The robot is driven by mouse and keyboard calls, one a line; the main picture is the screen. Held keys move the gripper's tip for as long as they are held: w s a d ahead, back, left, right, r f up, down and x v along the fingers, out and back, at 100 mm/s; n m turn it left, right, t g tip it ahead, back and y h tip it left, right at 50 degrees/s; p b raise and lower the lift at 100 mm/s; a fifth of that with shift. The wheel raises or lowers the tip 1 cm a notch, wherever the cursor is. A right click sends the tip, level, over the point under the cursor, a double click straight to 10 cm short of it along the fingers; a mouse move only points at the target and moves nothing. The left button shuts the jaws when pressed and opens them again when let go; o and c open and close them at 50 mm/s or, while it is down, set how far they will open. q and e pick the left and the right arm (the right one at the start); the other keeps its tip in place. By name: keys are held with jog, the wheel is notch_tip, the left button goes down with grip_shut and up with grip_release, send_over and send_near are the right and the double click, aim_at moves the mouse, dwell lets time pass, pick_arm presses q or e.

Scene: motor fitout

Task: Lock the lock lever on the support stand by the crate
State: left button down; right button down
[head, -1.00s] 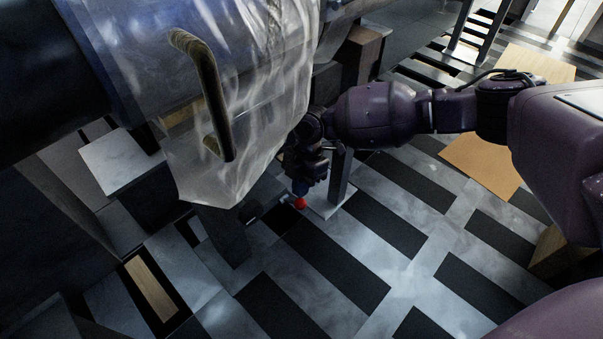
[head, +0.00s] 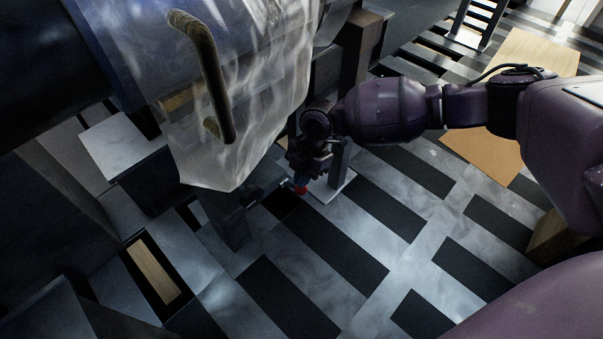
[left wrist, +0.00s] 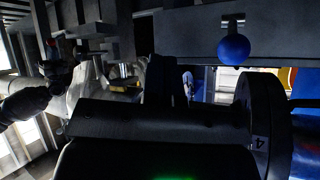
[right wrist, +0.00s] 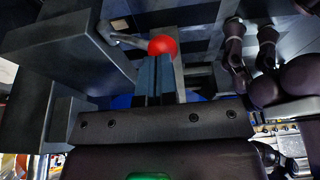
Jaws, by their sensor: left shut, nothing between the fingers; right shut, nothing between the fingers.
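The lock lever is a thin rod ending in a red ball knob (head: 300,190), low beside a dark upright post (head: 341,160) on a pale plate. My right gripper (head: 303,178) is right over the knob and partly covers it. In the right wrist view its blue fingers (right wrist: 155,62) are shut and empty, with the red knob (right wrist: 162,45) just beyond their tips; I cannot tell whether they touch. The rod (right wrist: 122,38) runs left from the knob. My left gripper (left wrist: 166,75) shows only in its own wrist view, dark and shut, apart from a blue ball knob (left wrist: 234,48).
A large plastic-wrapped body (head: 245,120) with a curved handle (head: 208,75) hangs at upper left. A brown wooden post (head: 360,45) stands behind my right wrist. A dark wheel marked 4 (left wrist: 265,125) is close to my left gripper. The striped floor (head: 375,235) at lower right is open.

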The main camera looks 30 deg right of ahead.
jog(key=shift+s+d+f+t, duration=0.2)
jog(key=shift+s+f+t, duration=0.1)
jog(key=shift+s+t, duration=0.25)
jog(key=shift+s+d+f+t+y+p, duration=0.1)
jog(key=shift+s+f+t+y+p, duration=0.3)
jog(key=shift+f+t+y, duration=0.25)
pick_arm(q)
jog(key=shift+a+f+t+b, duration=0.15)
jog(key=shift+t+b, duration=0.25)
jog(key=shift+b, duration=0.95)
pick_arm(e)
notch_tip(320, 180, down, 8)
jog(key=s+n+t+y, duration=0.1)
jog(key=n+t+y, duration=0.1)
jog(key=t, duration=0.7)
jog(key=shift+d+y, duration=0.2)
jog(key=shift+y, duration=0.65)
jog(key=shift+f, duration=0.1)
pick_arm(q)
jog(key=shift+f, duration=0.1)
